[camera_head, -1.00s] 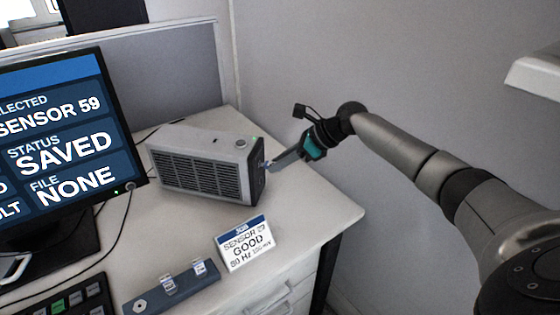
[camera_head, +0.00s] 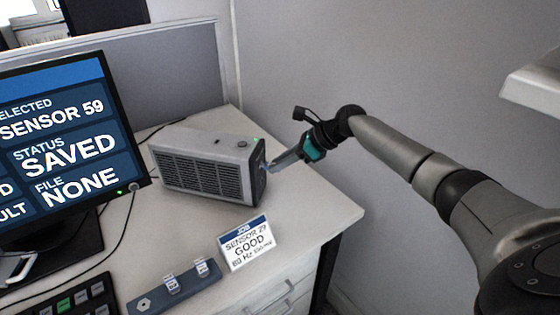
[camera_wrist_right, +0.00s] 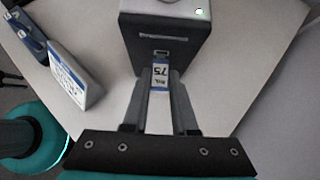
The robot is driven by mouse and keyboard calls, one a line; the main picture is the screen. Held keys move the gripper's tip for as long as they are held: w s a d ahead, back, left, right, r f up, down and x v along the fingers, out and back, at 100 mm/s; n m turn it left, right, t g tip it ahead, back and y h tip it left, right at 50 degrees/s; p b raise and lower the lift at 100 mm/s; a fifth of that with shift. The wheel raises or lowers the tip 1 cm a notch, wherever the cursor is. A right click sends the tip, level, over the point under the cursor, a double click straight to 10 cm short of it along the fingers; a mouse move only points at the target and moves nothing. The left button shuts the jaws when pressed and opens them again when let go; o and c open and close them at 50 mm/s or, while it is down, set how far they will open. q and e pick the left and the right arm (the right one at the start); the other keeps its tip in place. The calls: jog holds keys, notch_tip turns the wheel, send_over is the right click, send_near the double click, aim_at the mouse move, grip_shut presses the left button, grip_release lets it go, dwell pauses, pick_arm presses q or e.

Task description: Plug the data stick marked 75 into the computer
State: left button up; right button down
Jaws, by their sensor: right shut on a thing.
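The computer (camera_head: 208,167) is a grey box with a slatted side, standing on the desk; its dark end panel (camera_wrist_right: 162,40) faces the camera in the right wrist view. The data stick marked 75 (camera_wrist_right: 160,75) is pale with a blue band. My right gripper (camera_head: 272,167) is shut on it, and its fingers (camera_wrist_right: 159,88) lie on both sides of the stick. My left gripper is not in view.
A monitor (camera_head: 65,150) reads SENSOR 59, SAVED, FILE NONE. A keypad (camera_head: 75,299) is at lower left. The desk's right side (camera_head: 315,205) is clear.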

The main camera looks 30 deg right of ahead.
jog(key=shift+w+a+f+p, duration=0.1)
jog(key=shift+w+a+p, duration=0.3)
jog(key=shift+p, duration=1.8)
dwell(3.1)
jog(key=shift+s+a, duration=0.1)
jog(key=c, duration=0.6)
grip_release()
jog(key=shift+c, duration=0.2)
